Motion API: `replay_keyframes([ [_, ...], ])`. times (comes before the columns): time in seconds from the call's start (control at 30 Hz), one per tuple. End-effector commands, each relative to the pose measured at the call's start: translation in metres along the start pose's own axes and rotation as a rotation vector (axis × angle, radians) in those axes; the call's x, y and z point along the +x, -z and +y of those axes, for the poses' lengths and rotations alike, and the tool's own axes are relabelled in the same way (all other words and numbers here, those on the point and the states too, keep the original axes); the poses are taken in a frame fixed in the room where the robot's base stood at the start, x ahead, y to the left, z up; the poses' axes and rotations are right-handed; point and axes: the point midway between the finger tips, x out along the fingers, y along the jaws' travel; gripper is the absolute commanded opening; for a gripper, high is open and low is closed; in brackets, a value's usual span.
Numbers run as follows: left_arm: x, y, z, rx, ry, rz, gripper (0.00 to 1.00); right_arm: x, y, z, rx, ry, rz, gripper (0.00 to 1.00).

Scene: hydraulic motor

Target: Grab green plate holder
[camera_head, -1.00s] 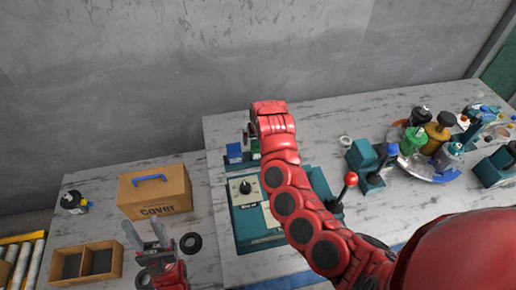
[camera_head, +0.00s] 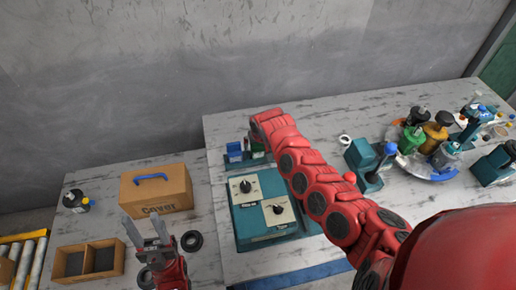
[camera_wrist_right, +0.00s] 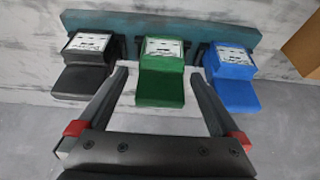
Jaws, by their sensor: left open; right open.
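The green plate holder (camera_wrist_right: 161,88) is in the middle of a teal rack (camera_wrist_right: 215,24) in the right wrist view, between a black holder (camera_wrist_right: 82,80) and a blue holder (camera_wrist_right: 235,92). My right gripper (camera_wrist_right: 160,78) is open, with one finger on each side of the green holder's front part. I cannot tell whether they touch it. In the head view the blue holder (camera_head: 234,150) shows, and the green one (camera_head: 256,149) is partly hidden by my right arm. My left gripper (camera_head: 148,226) is open and empty, near the cardboard box.
A cardboard box (camera_head: 155,198) with a blue handle, a divided tray (camera_head: 92,262) and a black ring (camera_head: 191,241) are at left. A teal control box (camera_head: 262,208) stands below my right arm. A round tray (camera_head: 437,172) with several coloured parts is at right.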

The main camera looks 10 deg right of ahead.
Motion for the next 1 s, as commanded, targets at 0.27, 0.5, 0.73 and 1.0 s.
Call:
replay_keyframes([
  [0.27, 0.0, 0.0, 0.0, 0.0, 0.0, 0.0, 0.5, 0.0015, 0.0, -0.0006, 0.0, 0.001, 0.001, 0.98],
  [0.5, 0.0, 0.0, 0.0, 0.0, 0.0, 0.0, 0.5, 0.0014, 0.0001, -0.0006, 0.0, 0.001, 0.001, 0.55],
  [0.73, 0.0, 0.0, 0.0, 0.0, 0.0, 0.0, 0.5, 0.0012, 0.0003, -0.0004, 0.0, 0.001, 0.001, 0.14],
  [1.0, -0.0007, -0.0001, 0.0001, 0.0, 0.0, 0.0, 0.5, 0.0001, 0.0011, -0.0004, 0.0, 0.001, 0.002, 0.12],
])
